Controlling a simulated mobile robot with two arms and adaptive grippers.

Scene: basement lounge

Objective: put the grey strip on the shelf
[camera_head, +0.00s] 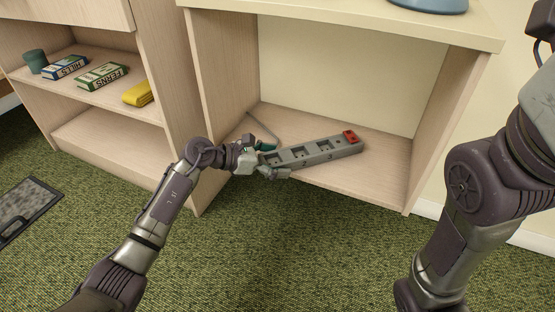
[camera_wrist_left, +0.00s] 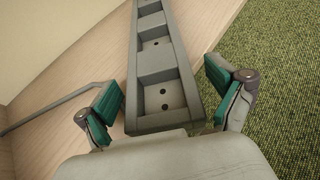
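The grey strip (camera_head: 318,152) is a long power strip with several square sockets and a red switch at its far right end. It lies in the lower compartment of the shelf unit (camera_head: 375,180), low over or on its floor board; contact is hard to tell. My left gripper (camera_head: 266,159) is at the strip's left end. In the left wrist view its green-padded fingers (camera_wrist_left: 165,103) are spread on both sides of the strip (camera_wrist_left: 160,85), with small gaps showing. My right arm rises at the right; its fingers do not show.
A grey cord (camera_wrist_left: 55,108) runs over the board left of the strip. The left shelf unit holds a yellow folded item (camera_head: 138,94), two boxes (camera_head: 101,76) (camera_head: 65,67) and a dark cup (camera_head: 35,61). The compartment's side walls stand close; green carpet in front is clear.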

